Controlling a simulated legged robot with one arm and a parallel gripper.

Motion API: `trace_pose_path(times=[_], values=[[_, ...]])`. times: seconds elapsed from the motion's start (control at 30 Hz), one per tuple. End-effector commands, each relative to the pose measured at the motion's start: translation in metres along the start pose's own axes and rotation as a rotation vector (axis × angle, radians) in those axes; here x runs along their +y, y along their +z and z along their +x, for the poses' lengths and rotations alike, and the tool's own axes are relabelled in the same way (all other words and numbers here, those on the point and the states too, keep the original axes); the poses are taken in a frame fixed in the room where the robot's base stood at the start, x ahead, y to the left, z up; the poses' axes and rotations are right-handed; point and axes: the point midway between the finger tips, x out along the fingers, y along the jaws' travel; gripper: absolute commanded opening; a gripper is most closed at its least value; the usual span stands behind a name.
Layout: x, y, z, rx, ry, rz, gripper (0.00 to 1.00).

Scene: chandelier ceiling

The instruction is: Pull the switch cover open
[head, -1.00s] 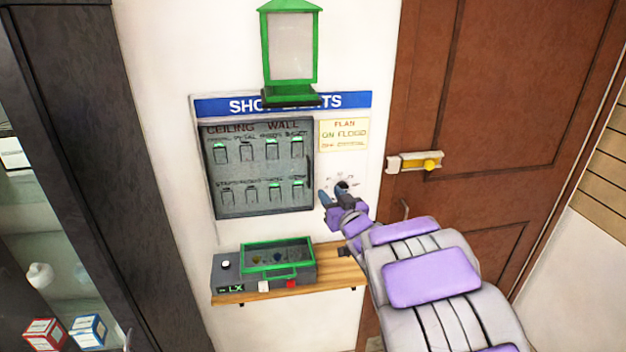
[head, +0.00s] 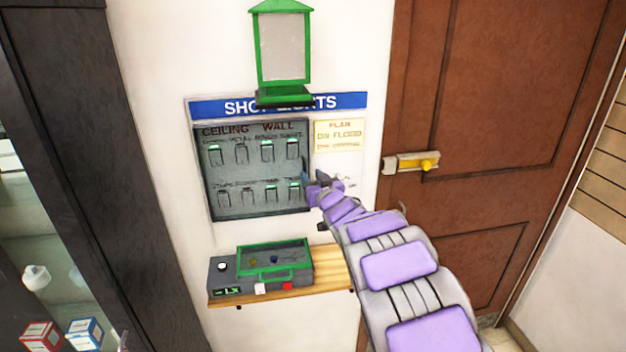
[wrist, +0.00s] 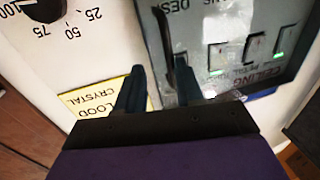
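The switch panel (head: 232,207) is on the wall under the blue SHOP LIGHTS sign, with rows of switches behind what looks like a clear cover. It also shows upside down in the wrist view (wrist: 295,18). A dark upright bar, seemingly the cover's handle (wrist: 163,30), runs along the cover's edge. My gripper (head: 320,180) is at the panel's right edge. In the wrist view my gripper (wrist: 163,75) has its two fingers apart, with the bar's lower end appearing between their tips. I cannot tell whether they touch it. In the head view my gripper hides part of that edge.
A yellow note (head: 339,135) and a dial (wrist: 42,8) are right of the panel. A green lantern (head: 283,45) hangs above. A wooden shelf (head: 332,268) below holds a grey box with a green-framed lid (head: 273,258). A brown door (head: 490,110) with a latch (head: 410,162) stands right.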

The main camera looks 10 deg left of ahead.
Motion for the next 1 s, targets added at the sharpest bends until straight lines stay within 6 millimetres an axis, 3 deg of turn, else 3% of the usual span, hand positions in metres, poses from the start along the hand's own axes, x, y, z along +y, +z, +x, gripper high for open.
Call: trace_pose_path(times=[0.23,0.6,1.0], values=[[-0.0028,0.0001,0.0018,0.0,0.0,-0.002,0.36],[0.0041,-0.0003,-0.0021,0.0,0.001,0.003,0.01],[0.003,-0.0006,-0.0014,0.001,0.002,0.002,0.0]])
